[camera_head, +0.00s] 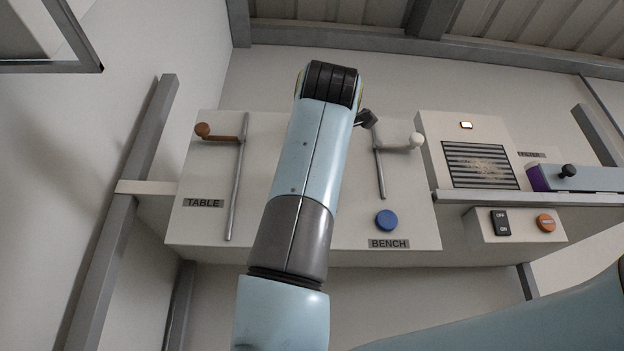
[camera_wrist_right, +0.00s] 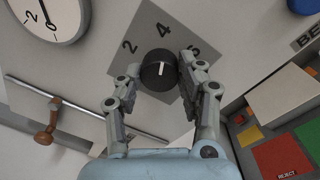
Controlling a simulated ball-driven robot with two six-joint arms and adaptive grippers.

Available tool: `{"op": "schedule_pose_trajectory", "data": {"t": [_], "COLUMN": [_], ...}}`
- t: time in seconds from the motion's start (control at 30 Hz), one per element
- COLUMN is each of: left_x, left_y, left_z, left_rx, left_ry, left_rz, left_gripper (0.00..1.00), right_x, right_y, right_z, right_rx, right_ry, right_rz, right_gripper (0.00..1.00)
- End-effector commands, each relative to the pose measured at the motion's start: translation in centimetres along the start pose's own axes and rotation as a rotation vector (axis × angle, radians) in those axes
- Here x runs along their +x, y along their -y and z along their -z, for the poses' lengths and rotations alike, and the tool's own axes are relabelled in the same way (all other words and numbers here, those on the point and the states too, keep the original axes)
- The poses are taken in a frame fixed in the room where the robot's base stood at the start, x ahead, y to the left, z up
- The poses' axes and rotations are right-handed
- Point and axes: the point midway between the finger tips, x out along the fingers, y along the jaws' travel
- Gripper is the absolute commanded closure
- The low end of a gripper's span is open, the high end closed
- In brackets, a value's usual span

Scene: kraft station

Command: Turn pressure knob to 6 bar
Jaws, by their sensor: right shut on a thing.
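The black pressure knob (camera_wrist_right: 157,75) sits on a grey diamond-shaped plate (camera_wrist_right: 143,32) marked 2 and 4, with a third number partly hidden by a finger. Its white pointer line runs roughly upright in the right wrist view, about in line with the 4. My right gripper (camera_wrist_right: 160,68) is shut on the knob, one finger on each side. A round white gauge (camera_wrist_right: 45,22) shows partly at the upper left, with 2 and 0 readable. In the head view my arm hides the knob. My left gripper is not in view.
The panel carries a TABLE lever (camera_head: 217,137) with an orange-brown handle, a BENCH lever (camera_head: 402,143) with a white handle, and a blue button (camera_head: 387,220). An OFF/ON switch (camera_head: 501,223) and an orange button (camera_head: 545,223) stand further right.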

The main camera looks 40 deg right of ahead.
Motion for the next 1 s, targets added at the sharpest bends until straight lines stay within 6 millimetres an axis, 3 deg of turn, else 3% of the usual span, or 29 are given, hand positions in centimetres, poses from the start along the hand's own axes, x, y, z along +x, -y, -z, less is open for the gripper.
{"op": "schedule_pose_trajectory", "data": {"t": [0.6, 1.0], "left_x": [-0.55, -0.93], "left_y": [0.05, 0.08], "left_z": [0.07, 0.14], "left_rx": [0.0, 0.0], "left_ry": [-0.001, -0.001], "left_rz": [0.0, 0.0], "left_gripper": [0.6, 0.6], "right_x": [0.02, 0.02], "right_y": [0.03, 0.05], "right_z": [0.11, 0.18], "right_rx": [0.577, 0.857], "right_ry": [0.026, 0.039], "right_rz": [0.007, 0.01], "right_gripper": [0.94, 0.94]}}
